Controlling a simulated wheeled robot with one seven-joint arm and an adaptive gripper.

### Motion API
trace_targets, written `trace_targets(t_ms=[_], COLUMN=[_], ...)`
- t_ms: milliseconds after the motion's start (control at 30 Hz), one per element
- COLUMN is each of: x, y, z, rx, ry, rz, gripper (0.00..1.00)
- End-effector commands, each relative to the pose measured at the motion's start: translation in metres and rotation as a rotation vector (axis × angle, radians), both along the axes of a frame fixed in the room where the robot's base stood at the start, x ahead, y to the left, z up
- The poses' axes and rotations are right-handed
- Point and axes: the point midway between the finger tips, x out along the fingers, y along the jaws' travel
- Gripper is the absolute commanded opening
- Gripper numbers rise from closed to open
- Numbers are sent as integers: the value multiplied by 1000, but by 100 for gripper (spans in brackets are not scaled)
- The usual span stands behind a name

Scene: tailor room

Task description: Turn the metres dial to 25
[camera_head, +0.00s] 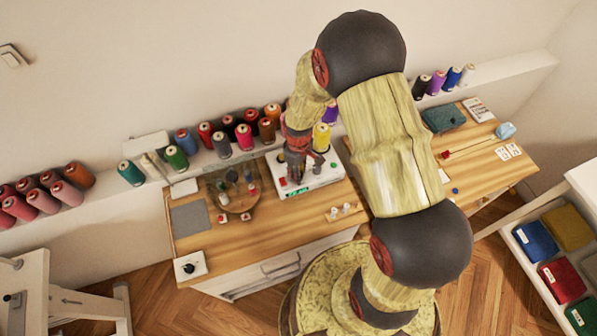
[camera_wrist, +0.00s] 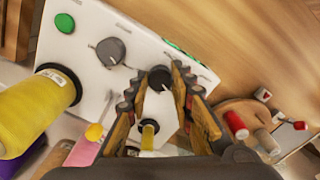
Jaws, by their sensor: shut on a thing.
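The white winding machine (camera_head: 322,177) stands on the wooden table in the head view, and its white panel (camera_wrist: 88,78) fills much of the wrist view. A green display (camera_wrist: 183,47) shows at the panel's edge; its digits are too small to read. A dark dial (camera_wrist: 160,80) sits between my gripper's fingertips. My gripper (camera_head: 294,172) is over the left part of the machine, its fingers shut on this dark dial. A second, grey dial (camera_wrist: 111,51) with a white pointer line stands free beside it. I cannot read which dial is labelled metres.
A yellow spool (camera_wrist: 38,108) stands close beside my fingers. A green button (camera_wrist: 65,23) is on the panel. A round wooden tray (camera_head: 238,204) with small spools lies left of the machine. Thread cones line the shelf behind.

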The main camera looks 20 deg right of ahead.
Motion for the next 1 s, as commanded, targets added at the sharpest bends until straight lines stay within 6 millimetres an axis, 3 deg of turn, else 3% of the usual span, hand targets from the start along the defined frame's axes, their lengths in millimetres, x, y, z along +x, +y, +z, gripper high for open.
trace_targets(t_ms=[300, 333, 633, 1000], x=[1, 1, 0, 1], y=[0, 0, 0, 0], z=[1, 1, 0, 4], rx=[-1, -1, 0, 0], ry=[-3, -3, -1, -2], rz=[1, 1, 0, 0], gripper=[0, 24, 41, 42])
